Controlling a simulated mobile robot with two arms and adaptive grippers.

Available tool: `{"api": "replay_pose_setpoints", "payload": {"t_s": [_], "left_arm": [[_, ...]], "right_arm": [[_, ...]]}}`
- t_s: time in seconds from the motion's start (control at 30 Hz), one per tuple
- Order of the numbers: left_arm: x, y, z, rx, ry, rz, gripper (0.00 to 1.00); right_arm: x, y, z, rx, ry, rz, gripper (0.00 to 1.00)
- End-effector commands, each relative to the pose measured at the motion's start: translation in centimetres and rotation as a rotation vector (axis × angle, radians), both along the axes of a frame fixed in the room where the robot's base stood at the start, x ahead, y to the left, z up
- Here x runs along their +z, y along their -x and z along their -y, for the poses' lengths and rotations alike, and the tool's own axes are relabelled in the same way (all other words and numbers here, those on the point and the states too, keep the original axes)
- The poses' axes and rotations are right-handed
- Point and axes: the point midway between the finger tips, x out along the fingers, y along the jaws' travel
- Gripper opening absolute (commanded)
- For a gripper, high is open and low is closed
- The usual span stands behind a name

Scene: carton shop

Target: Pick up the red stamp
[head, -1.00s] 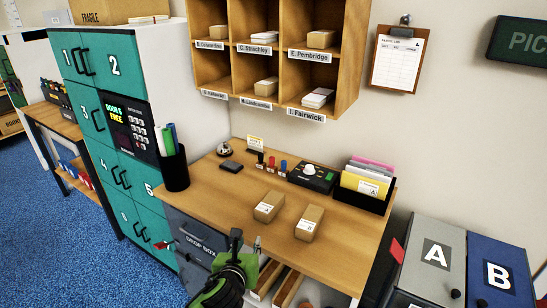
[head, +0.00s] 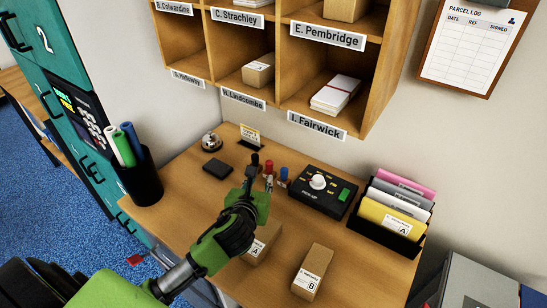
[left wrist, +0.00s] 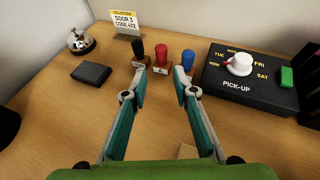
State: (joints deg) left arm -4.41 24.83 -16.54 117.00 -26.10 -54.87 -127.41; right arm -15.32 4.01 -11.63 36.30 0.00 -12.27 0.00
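The red stamp (head: 268,168) stands upright on the desk between a black stamp (head: 255,159) and a blue stamp (head: 283,175). In the left wrist view the red stamp (left wrist: 161,56) shows just beyond the gap between my fingertips. My left gripper (head: 250,188) reaches over the desk just in front of the stamps; it also shows in the left wrist view (left wrist: 162,73). It is open and empty, its left fingertip near the black stamp (left wrist: 139,50), its right near the blue stamp (left wrist: 187,61). Contact cannot be told. My right gripper is out of view.
A black pick-up dial box (head: 313,189) stands right of the stamps. A bell (head: 211,141), a dark pad (head: 217,168) and a code card (head: 249,135) are left and behind. Two parcels (head: 311,272) lie in front. A file holder (head: 388,228) stands right; pigeonholes hang above.

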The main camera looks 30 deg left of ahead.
Motion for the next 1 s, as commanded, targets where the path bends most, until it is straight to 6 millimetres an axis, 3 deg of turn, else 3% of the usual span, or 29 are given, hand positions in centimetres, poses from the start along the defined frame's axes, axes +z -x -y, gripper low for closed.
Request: {"api": "replay_pose_setpoints", "payload": {"t_s": [0.13, 0.3, 0.43, 0.7, 1.0], "left_arm": [[-0.4, -1.3, -0.4, 0.002, 0.000, 0.000, 0.26], [-1.6, -4.0, -1.2, 0.003, 0.001, 0.000, 0.26], [-2.4, -5.9, -1.7, 0.004, 0.001, -0.001, 0.26], [-3.2, -7.7, -2.2, 0.000, 0.001, 0.000, 0.26], [-3.9, -10.5, -2.6, 0.003, 0.005, -0.001, 0.26]], "right_arm": [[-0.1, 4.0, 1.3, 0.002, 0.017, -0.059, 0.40], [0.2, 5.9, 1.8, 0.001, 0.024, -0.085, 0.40], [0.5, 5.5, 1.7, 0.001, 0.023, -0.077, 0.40], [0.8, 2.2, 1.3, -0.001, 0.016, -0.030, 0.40], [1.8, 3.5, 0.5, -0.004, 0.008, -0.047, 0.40]]}}
